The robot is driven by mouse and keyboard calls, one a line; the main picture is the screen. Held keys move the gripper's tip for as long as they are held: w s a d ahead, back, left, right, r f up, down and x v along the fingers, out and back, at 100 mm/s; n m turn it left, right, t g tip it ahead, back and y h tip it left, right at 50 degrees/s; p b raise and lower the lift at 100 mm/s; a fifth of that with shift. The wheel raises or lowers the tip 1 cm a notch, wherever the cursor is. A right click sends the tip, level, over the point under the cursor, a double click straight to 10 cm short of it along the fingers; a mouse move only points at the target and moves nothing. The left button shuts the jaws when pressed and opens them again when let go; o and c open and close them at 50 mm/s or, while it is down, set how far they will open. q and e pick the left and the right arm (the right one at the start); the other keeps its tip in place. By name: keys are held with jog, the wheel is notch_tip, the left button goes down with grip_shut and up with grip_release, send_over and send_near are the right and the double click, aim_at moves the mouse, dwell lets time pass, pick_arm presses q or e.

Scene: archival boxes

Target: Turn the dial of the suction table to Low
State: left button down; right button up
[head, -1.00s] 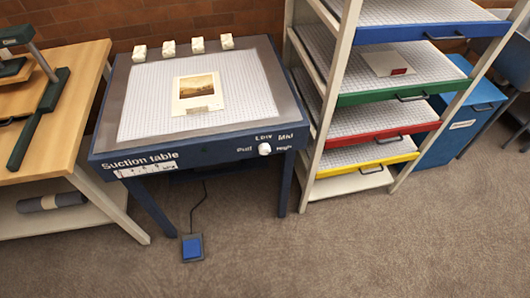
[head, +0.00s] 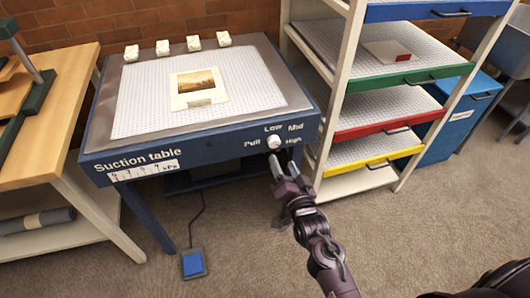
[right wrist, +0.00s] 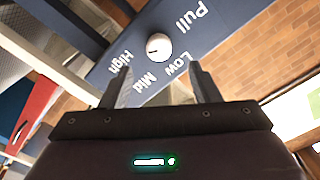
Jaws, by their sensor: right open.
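The suction table (head: 102,140) is dark blue with a gridded white top. Its round white dial (head: 274,142) sits on the front face, with the labels Pull, Low, Mid and High around it. The dial (right wrist: 158,47) also shows in the right wrist view, upper middle. A small dark mark is on it, but I cannot tell its setting surely. My right gripper (head: 282,160) is open and empty, just in front of and below the dial. In the right wrist view its fingers (right wrist: 160,76) are apart, with the dial beyond them. My left gripper is not in view.
A picture (head: 197,88) lies on the tabletop, with several white blocks (head: 163,48) along the back edge. A rack (head: 334,87) with coloured trays stands close on the right. A wooden bench (head: 40,150) is on the left. A blue pedal (head: 193,264) lies on the floor.

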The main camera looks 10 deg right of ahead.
aim_at(275, 145)
jog(key=w, duration=0.7)
jog(key=shift+w, duration=0.25)
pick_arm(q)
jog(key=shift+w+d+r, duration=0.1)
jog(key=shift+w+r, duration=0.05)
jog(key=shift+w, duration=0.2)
pick_arm(e)
jog(key=c, duration=1)
